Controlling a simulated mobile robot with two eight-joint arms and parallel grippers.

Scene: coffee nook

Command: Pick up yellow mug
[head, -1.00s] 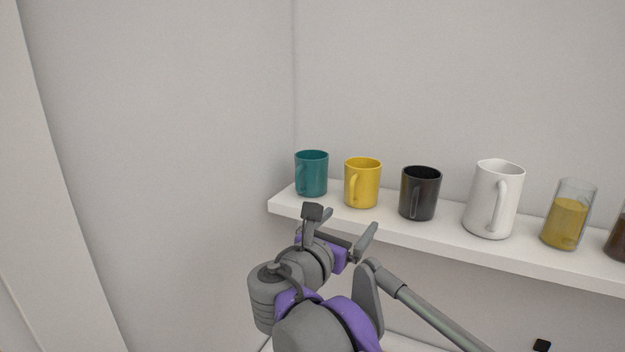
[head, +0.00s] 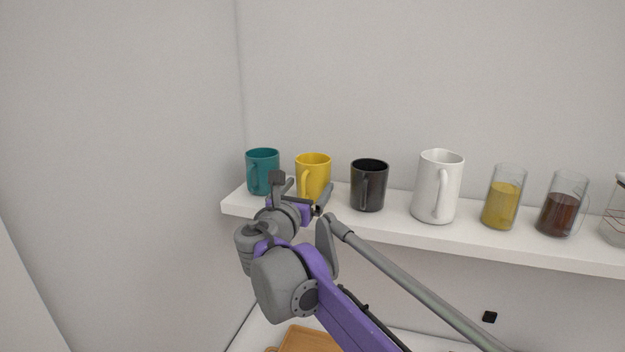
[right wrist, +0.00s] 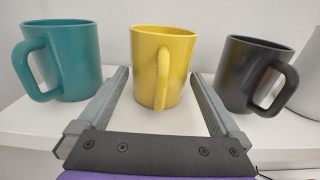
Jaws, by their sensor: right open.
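The yellow mug (head: 316,170) stands upright on the white shelf (head: 480,240), its handle towards me. My right gripper (head: 308,190) is in front of it and hides part of its lower body. In the right wrist view the yellow mug (right wrist: 165,65) stands ahead, centred between the two open fingers of my right gripper (right wrist: 165,85). The handle points at the gripper, and nothing is held. I cannot tell whether the fingertips reach beside the mug. My left gripper is not in view.
A teal mug (head: 262,172) stands close on the left, and a black mug (head: 369,186) on the right. Further right are a white mug (head: 437,188) and glass vessels with yellow (head: 503,205) and brown (head: 561,213) contents. A wooden board (head: 305,340) lies below the shelf.

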